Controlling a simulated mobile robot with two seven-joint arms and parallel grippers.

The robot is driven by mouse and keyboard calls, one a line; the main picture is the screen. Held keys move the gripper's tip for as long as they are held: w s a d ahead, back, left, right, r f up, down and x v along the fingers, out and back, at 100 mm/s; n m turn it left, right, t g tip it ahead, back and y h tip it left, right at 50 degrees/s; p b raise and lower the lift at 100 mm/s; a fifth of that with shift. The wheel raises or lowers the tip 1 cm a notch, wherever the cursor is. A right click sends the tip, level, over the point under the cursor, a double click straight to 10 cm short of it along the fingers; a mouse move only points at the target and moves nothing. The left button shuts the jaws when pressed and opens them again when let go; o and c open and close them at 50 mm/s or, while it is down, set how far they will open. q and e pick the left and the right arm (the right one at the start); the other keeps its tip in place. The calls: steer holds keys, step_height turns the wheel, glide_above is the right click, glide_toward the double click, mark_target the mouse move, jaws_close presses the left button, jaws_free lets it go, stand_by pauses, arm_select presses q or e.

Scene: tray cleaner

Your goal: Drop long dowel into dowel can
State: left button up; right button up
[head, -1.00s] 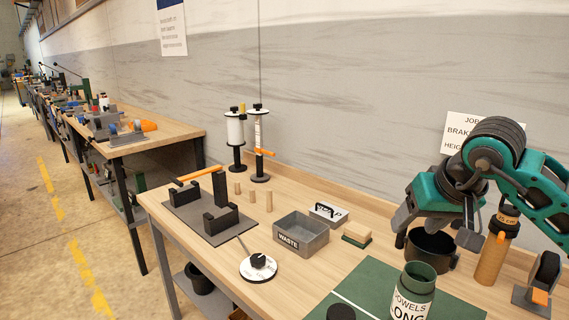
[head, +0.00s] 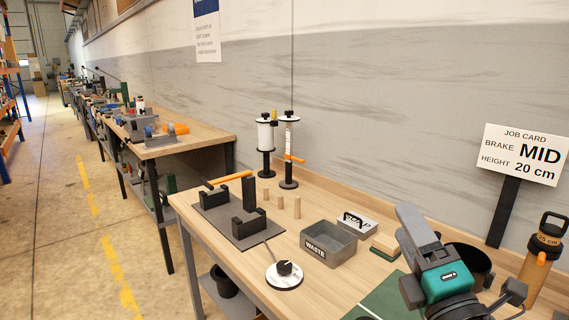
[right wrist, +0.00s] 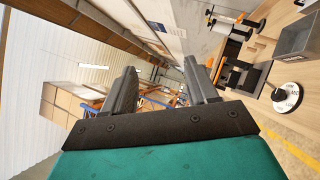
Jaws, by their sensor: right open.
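Several upright wooden dowels stand on the bench in the head view, between the grey fixture and the waste box. The tallest-looking dowel (head: 297,207) is nearest the waste box; a middle one (head: 280,202) and another (head: 266,196) stand farther left. The green dowel can does not show now. My right gripper (head: 408,212) is at the lower right of the head view, its fingers pointing up, right of the dowels and apart from them. In the right wrist view the gripper (right wrist: 161,68) is open with nothing between its fingers. My left gripper is not in view.
A fixture (head: 232,222) stands left. A black container (head: 468,262), orange cylinder (head: 535,275) and job card (head: 525,155) are at right.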

steer(key=s+d+f+m+g+h, duration=0.3)
steer(key=s+f+m+g, duration=0.15)
steer(key=f+m, duration=0.45)
steer(key=s+d+f+m+g+h, duration=0.25)
steer(key=f+m+g, duration=0.4)
steer(key=f, duration=0.45)
steer(key=s+a+f+m+g+y, duration=0.1)
steer(key=s+a+f+m+g, duration=0.2)
steer(key=s, duration=0.5)
steer(key=s+f+m+g+y, duration=0.1)
steer(key=s+f+m+g, duration=0.3)
steer(key=s+f, duration=0.3)
steer(key=w+a+f+n+t+y, duration=0.1)
steer(key=w+a+f+t+y, duration=0.1)
steer(key=w+f+t, duration=0.5)
steer(key=shift+a+f, duration=0.35)
steer(key=shift+a, duration=0.1)
